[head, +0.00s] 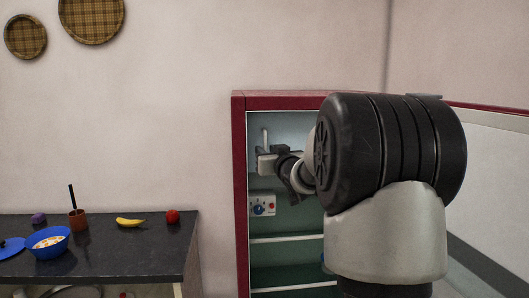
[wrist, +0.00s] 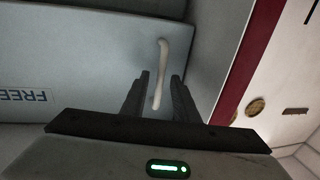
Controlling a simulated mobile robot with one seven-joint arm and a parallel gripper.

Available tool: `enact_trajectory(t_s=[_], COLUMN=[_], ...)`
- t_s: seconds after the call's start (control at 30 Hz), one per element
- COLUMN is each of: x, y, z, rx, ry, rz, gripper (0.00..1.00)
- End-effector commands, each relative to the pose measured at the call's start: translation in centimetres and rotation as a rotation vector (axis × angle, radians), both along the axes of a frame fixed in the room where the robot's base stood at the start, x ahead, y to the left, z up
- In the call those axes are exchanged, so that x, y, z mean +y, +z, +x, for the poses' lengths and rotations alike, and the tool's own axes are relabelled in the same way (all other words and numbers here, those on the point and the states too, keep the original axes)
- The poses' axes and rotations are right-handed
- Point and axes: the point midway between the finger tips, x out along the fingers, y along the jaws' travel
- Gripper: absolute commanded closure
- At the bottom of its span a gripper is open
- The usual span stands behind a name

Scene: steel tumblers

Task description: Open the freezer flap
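The freezer flap (wrist: 85,50) is a pale grey panel with upside-down lettering starting "FREE" in the wrist view. In the head view the flap (head: 290,127) is at the top of the fridge interior, partly hidden by my arm, and appears closed. Its slim whitish handle (wrist: 161,62) runs lengthwise between my fingers in the wrist view. The handle's upper part (head: 265,137) also shows in the head view. My gripper (wrist: 160,77) is open, with a finger on either side of the handle and visible gaps. My gripper (head: 264,152) is in front of the flap in the head view.
The red-framed fridge (head: 239,180) stands open, with shelves (head: 285,239) and a control box (head: 262,205) below the flap. Its open door (head: 490,165) is at the right. A dark counter (head: 150,245) at the left holds a blue bowl (head: 62,246) and a banana (head: 130,223).

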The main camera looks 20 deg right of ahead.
Motion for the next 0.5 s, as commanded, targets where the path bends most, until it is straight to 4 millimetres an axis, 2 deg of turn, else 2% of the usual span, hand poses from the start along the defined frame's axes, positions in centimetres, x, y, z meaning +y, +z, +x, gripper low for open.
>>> enact_trajectory(t_s=[0.27,0.4,0.43,0.5], x=[0.01,0.01,0.01,0.01], y=[0.00,-0.01,0.00,0.00], z=[0.14,0.12,0.12,0.12], rx=[0.000,0.000,0.000,0.000], ry=[0.000,0.000,0.000,0.000], rz=[0.000,0.000,0.000,0.000], gripper=[0.73,0.96,1.00,1.00])
